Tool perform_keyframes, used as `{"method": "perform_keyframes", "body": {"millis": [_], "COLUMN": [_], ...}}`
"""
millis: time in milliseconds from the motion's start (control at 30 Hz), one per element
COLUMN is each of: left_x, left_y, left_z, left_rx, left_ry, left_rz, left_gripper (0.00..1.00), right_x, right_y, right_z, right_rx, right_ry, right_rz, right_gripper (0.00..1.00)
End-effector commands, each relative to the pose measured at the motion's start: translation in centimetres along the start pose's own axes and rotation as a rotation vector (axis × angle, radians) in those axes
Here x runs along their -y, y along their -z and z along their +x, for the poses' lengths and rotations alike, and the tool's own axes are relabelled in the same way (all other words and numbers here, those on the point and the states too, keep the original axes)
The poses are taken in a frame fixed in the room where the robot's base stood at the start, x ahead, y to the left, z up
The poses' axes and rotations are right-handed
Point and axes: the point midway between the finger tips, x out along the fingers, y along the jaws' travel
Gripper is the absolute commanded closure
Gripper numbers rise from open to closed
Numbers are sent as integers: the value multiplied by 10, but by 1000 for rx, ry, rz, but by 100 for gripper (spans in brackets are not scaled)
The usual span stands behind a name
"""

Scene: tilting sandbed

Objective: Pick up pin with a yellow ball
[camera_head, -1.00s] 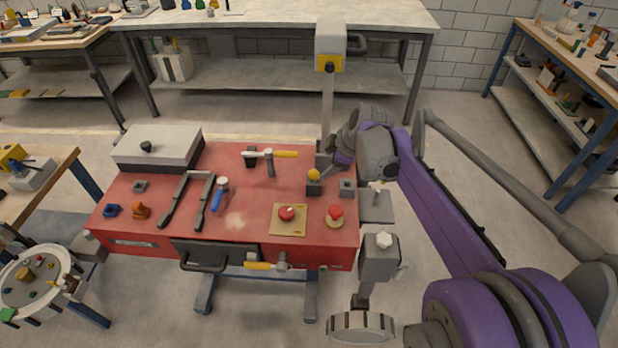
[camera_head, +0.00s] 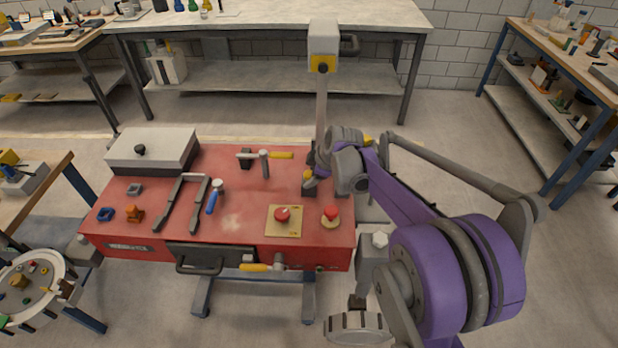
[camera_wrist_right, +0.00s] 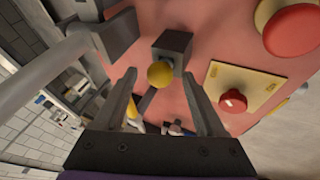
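The pin with a yellow ball (camera_head: 308,174) stands in a dark block near the right edge of the red table (camera_head: 235,232). In the right wrist view the yellow ball (camera_wrist_right: 160,75) lies in front of the dark block (camera_wrist_right: 173,45), and the pin's shaft is hidden. My right gripper (camera_wrist_right: 158,78) is open, with one finger on each side of the ball in that view and gaps to both. In the head view my right gripper (camera_head: 318,170) is close beside the ball, partly hidden by my wrist. My left gripper is not in view.
A red button on a yellow plate (camera_head: 283,221) and another red button (camera_head: 330,215) are nearer the front. A yellow-handled tool (camera_head: 265,158) lies to the left. A grey post with a box head (camera_head: 323,45) rises behind my gripper.

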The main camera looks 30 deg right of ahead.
Motion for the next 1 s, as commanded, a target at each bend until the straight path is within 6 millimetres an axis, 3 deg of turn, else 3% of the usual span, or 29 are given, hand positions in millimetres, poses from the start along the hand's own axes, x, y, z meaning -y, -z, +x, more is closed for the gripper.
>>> {"method": "perform_keyframes", "body": {"millis": [33,400,767,1000], "left_x": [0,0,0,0], "left_y": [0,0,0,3], "left_z": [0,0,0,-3], "left_rx": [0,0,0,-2], "left_ry": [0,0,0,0], "left_rz": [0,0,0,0], "left_gripper": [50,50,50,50], "right_x": [0,0,-1,-14], "right_y": [0,0,1,14], "right_z": [0,0,-2,-33], "right_rx": [0,0,0,-1], "right_ry": [0,0,0,-1], "right_rz": [0,0,0,0], "right_gripper": [37,100,100,100]}}
